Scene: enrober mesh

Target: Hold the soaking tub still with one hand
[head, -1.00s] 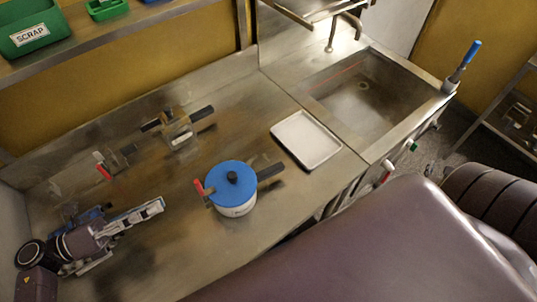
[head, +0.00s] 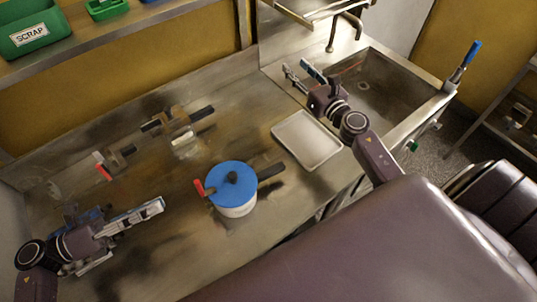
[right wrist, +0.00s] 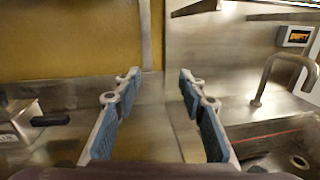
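The soaking tub, which I take to be the white round tub (head: 236,210) with a blue lid (head: 230,180), stands upright on the steel counter. The lid has a black knob. A red handle and a dark handle stick out at its sides. My left gripper (head: 160,207) is left of the tub, apart from it and pointing towards it. Its finger opening is hard to make out. My right gripper (head: 296,67) is open and empty above the counter by the sink, away from the tub. It also shows open in the right wrist view (right wrist: 156,75).
Two small metal fixtures with handles stand at the back left, one (head: 184,140) nearer the middle. A tap (head: 332,35) rises behind the sink. Counter between my left gripper and the tub is clear.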

